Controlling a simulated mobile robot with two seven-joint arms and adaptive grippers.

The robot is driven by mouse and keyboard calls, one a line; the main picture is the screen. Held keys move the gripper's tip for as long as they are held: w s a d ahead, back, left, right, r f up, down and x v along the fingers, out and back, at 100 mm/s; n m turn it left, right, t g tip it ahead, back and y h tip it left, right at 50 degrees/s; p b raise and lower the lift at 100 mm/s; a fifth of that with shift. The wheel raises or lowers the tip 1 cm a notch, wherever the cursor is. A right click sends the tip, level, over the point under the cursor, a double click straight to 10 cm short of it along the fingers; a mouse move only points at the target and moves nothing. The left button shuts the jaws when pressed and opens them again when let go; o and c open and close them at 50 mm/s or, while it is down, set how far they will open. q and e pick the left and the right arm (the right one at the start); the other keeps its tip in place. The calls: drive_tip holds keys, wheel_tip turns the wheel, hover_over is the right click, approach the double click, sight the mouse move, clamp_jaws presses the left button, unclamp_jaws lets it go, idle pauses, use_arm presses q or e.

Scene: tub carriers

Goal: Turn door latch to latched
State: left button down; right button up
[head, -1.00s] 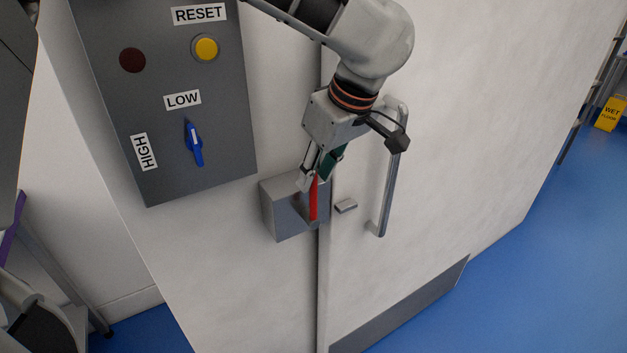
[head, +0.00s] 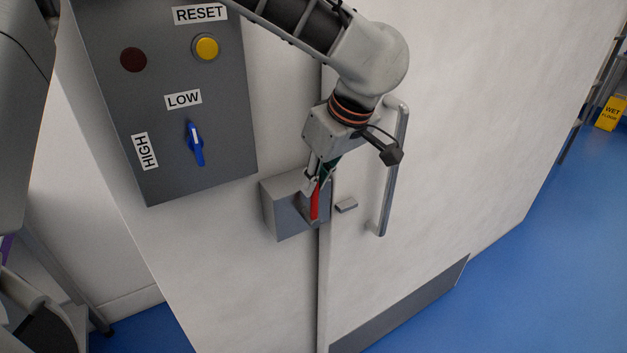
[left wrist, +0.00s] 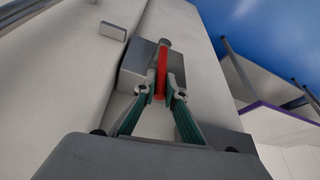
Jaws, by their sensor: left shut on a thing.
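The door latch is a grey box (head: 284,216) on the wall beside the door seam, with a red handle (head: 315,203) on its front. In the head view the red handle stands nearly upright. My left gripper (head: 313,184) comes down from above and is shut on the red handle. In the left wrist view the two fingers (left wrist: 160,92) close on the red handle (left wrist: 160,75) from both sides, with the grey box (left wrist: 137,70) behind it. A small grey catch plate (head: 346,205) sits on the door just right of the box.
A vertical door handle (head: 391,180) stands close to the right of my left wrist. A grey control panel (head: 220,150) with a yellow button (head: 205,48) and a blue switch (head: 195,144) hangs at upper left. Blue floor (head: 520,270) is clear at right.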

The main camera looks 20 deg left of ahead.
use_arm(q)
drive_tip(key=shift+w+d+f+m+g+y, duration=0.2)
drive_tip(key=shift+w+d+g+y, duration=0.4)
drive_tip(key=shift+w+g, duration=0.1)
drive_tip(key=shift+w+d+f+m+g+y, duration=0.15)
drive_tip(key=shift+w+d+m+g+y, duration=0.05)
drive_tip(key=shift+w+d+g+y, duration=0.4)
drive_tip(key=shift+a, duration=0.1)
drive_tip(key=c, duration=2.1)
unclamp_jaws()
drive_tip(key=shift+w, duration=0.1)
